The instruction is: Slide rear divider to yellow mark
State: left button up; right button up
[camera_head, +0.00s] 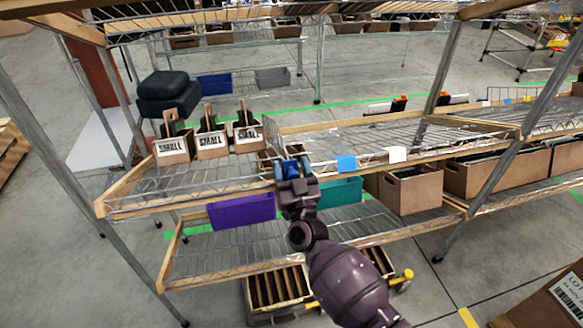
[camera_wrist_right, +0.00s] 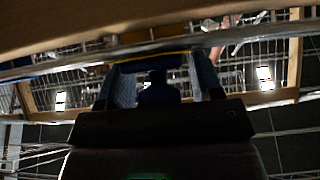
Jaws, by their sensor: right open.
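My right gripper (camera_head: 292,168) is at the front edge of the upper wire shelf, its arm rising from the bottom of the head view. In the right wrist view its blue-padded fingers (camera_wrist_right: 160,78) stand apart with no held object visible between them. A thin yellow line (camera_wrist_right: 150,57) runs just beyond the fingertips. A brown carton (camera_head: 268,156) stands behind the gripper, partly hidden by it. I cannot tell which piece is the rear divider. A divided carton (camera_head: 275,287) with several slats sits low under the shelves. My left gripper is not in view.
Several cartons labelled SMALL (camera_head: 212,144) stand on the upper shelf (camera_head: 120,207) at left. A purple bin (camera_head: 241,211) and a teal bin (camera_head: 340,192) are below. A metal post (camera_head: 500,155) stands at right.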

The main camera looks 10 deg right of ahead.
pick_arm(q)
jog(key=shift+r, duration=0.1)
pick_arm(e)
jog(key=shift+s+f, duration=0.1)
jog(key=shift+s, duration=0.2)
pick_arm(q)
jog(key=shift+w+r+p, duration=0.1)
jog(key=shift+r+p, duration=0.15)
jog(key=shift+p, duration=0.1)
pick_arm(e)
jog(key=v, duration=1)
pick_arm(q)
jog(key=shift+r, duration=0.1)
